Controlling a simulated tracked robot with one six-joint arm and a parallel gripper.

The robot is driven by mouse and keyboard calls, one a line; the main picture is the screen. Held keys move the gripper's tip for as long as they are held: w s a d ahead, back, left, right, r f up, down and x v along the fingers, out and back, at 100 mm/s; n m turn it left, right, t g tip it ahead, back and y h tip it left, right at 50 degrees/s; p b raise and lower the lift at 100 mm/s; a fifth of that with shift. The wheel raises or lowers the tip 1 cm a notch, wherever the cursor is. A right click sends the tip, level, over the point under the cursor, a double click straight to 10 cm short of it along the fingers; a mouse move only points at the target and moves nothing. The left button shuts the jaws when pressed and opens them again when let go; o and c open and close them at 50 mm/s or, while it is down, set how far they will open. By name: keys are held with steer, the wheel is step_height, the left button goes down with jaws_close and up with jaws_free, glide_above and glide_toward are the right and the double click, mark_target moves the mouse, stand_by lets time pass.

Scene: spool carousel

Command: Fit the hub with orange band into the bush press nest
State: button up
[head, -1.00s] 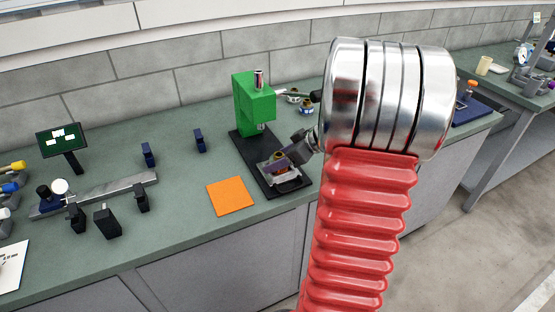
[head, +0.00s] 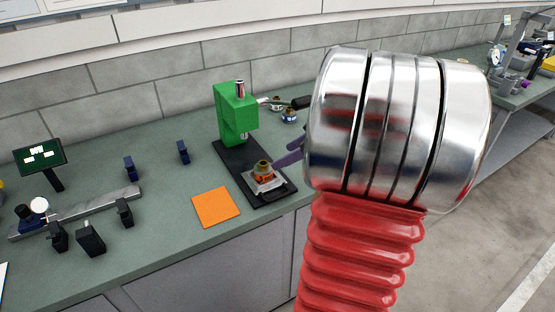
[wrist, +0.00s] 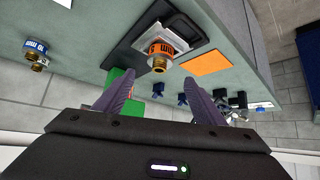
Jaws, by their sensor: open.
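The hub with orange band (head: 262,172) stands upright, its brass end up, at the silver bush press nest (head: 270,187) on the black base of the green press (head: 237,112). Whether it is fully seated cannot be told. In the wrist view the hub (wrist: 160,52) is clear of the fingers, at the nest plate (wrist: 145,43). My gripper (wrist: 154,86) is open and empty, its two purple fingers apart and pulled back from the hub. In the head view one finger (head: 289,154) shows to the right of the nest; the rest is hidden behind my arm.
A hub with blue band (head: 289,116) stands behind, right of the press; it also shows in the wrist view (wrist: 37,55). An orange mat (head: 216,207) lies left of the nest. Dark blocks and a gauge rail (head: 85,213) occupy the left bench. The press lever (head: 298,103) sticks out right.

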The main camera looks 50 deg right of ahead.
steer(key=shift+s+r, duration=0.25)
stand_by(0.6)
steer(key=s+a+r+m+g, duration=0.2)
steer(key=a+g, duration=0.2)
steer(key=a, duration=2.3)
steer(key=s+a+m+t+h, duration=0.1)
steer(key=s+a+h, duration=0.1)
steer(key=s+a, duration=0.4)
steer(key=shift+s+a+r+h, duration=0.15)
steer(key=shift+a+r+h, duration=0.15)
steer(key=shift+a, duration=0.6)
